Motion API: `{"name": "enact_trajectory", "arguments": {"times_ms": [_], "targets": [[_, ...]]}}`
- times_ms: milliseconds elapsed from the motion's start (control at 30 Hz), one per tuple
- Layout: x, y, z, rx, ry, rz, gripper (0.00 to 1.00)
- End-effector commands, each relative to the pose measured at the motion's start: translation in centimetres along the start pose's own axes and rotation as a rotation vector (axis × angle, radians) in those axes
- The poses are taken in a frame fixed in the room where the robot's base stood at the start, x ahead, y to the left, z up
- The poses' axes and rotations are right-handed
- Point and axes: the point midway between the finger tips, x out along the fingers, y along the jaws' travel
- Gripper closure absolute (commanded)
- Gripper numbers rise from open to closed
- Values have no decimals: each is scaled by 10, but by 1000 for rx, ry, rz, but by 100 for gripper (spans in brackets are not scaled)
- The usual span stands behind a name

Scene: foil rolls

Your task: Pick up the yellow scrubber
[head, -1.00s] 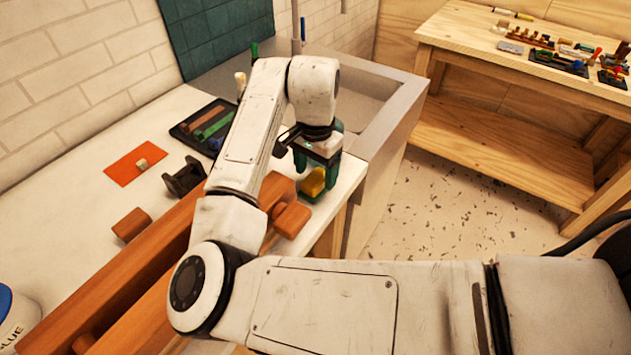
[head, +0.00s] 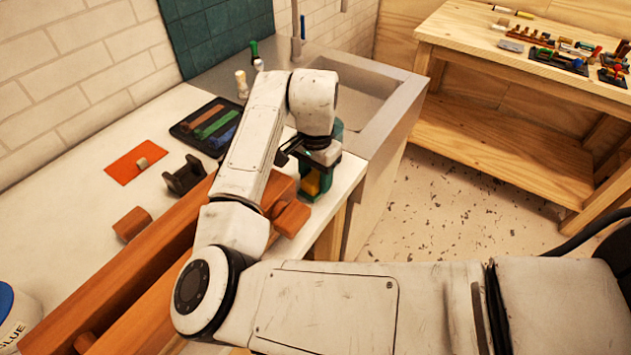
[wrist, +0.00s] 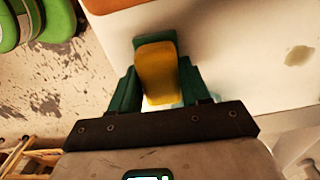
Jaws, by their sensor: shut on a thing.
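The yellow scrubber (head: 312,183) has a yellow body and a green pad. It is near the right edge of the white counter, close to the sink. In the wrist view the scrubber (wrist: 157,75) sits between the two green fingers, its yellow side facing the camera and its green end at the top. My gripper (head: 318,180) points down over it and is shut on it. In the wrist view the fingers of my gripper (wrist: 160,92) flank its lower part. Its underside is hidden, so I cannot tell whether it touches the counter.
Orange-brown wooden beams (head: 150,265) lie along the counter's front, close to my arm. A black tray (head: 208,128) with coloured bars, a black holder (head: 185,175) and an orange mat (head: 137,160) lie behind. The grey sink (head: 355,95) is at the back right.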

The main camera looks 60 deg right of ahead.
Motion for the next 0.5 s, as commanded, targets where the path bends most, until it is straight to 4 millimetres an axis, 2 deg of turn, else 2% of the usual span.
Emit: {"name": "enact_trajectory", "arguments": {"times_ms": [333,500], "targets": [[-2,0,0,0,0,-1,83],[-14,-1,0,0,1,-2,83]]}}
